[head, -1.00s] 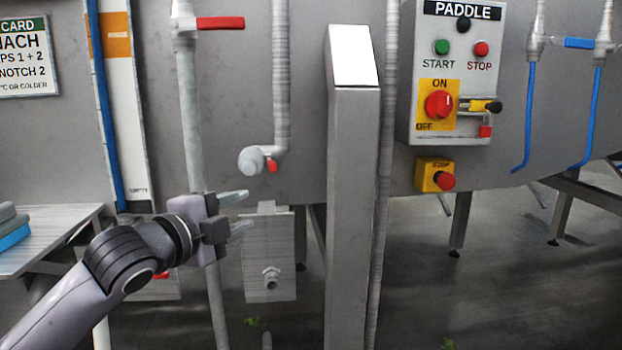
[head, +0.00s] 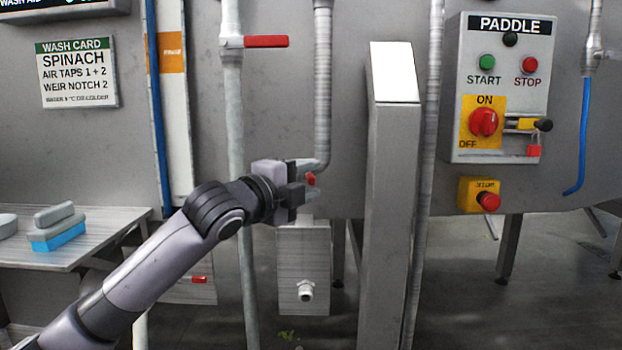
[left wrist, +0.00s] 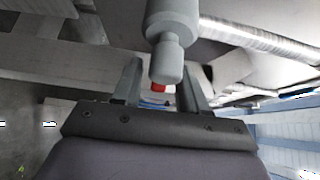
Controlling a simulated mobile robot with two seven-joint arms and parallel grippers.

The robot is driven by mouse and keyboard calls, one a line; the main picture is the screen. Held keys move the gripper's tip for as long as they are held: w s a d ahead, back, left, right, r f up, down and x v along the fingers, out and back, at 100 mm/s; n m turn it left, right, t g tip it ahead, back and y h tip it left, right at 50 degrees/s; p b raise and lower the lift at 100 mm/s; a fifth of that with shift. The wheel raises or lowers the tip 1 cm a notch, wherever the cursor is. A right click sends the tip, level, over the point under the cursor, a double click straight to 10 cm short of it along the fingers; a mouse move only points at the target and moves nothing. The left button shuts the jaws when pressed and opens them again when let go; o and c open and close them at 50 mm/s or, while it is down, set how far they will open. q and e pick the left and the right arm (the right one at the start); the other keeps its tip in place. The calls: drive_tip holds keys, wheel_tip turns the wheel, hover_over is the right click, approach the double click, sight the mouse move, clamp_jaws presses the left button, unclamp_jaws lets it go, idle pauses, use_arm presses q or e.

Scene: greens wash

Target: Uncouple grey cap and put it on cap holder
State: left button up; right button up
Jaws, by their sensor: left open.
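The grey cap (left wrist: 167,60) shows in the left wrist view as a rounded grey knob on a wider grey fitting, between and above the two fingers. In the head view my left gripper hides it, at the lower end of the ribbed pipe (head: 322,90). My left gripper (head: 313,179) is open, its fingers pointing right across the pipe end. In the left wrist view the gripper's fingers (left wrist: 161,85) stand apart on either side of the knob; contact cannot be told. A grey plate (head: 303,255) with a stub (head: 305,291), possibly the cap holder, is below. My right gripper is out of view.
A steel post (head: 391,200) stands just right of the gripper. A red-handled valve (head: 266,41) is above on a vertical pipe. The paddle control box (head: 500,90) is at the right. A side table (head: 100,245) with brushes is at the left.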

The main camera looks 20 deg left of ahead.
use_arm(q)
drive_tip(key=shift+w+d, duration=0.2)
drive_tip(key=shift+w, duration=0.4)
drive_tip(key=shift+c, duration=0.3)
clamp_jaws()
